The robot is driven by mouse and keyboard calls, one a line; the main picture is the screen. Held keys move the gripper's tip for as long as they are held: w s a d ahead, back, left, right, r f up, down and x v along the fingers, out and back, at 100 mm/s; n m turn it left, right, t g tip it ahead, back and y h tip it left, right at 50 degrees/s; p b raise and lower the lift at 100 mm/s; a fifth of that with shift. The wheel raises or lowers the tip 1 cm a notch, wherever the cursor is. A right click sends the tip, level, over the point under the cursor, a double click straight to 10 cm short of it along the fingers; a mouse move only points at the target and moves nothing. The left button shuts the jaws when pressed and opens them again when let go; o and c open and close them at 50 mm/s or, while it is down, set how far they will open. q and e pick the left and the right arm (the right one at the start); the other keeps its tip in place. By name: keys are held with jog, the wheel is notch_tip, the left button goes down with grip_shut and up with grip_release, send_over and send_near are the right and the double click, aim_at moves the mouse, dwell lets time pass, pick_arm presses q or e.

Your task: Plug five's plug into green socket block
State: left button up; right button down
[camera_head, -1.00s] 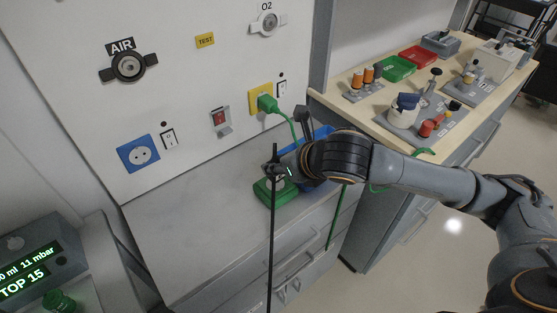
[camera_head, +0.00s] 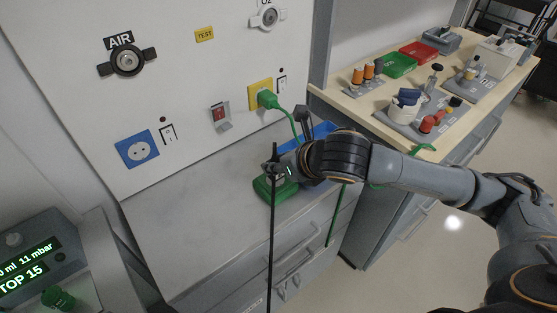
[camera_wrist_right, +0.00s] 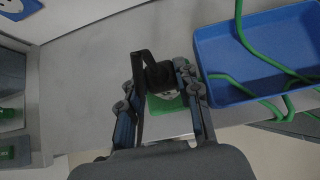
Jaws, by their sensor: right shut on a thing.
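My right gripper (camera_head: 279,168) is shut on a black plug, seen between its fingers in the right wrist view (camera_wrist_right: 158,73). A black cable (camera_head: 271,240) hangs from it past the counter's front edge. The green socket block (camera_head: 264,189) stands on the grey counter directly below the gripper. In the right wrist view the block (camera_wrist_right: 163,104) shows partly behind the plug and fingers, with a pale round socket face. The pins are hidden, so I cannot tell whether plug and socket touch. My left gripper is not in view.
A blue tray (camera_wrist_right: 265,55) with green cable in it stands right of the block. A green plug (camera_head: 267,99) sits in the yellow wall socket (camera_head: 253,88). A blue wall socket (camera_head: 137,149) is empty. The counter's left part (camera_head: 190,210) is clear.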

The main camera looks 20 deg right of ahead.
jog(key=shift+f+b, duration=0.3)
jog(key=shift+f, duration=0.4)
jog(key=shift+s+f, duration=0.15)
jog(key=shift+f, duration=0.1)
dwell(0.5)
jog(key=c, duration=0.9)
grip_release()
jog(key=shift+o, duration=0.2)
jog(key=shift+r, duration=0.1)
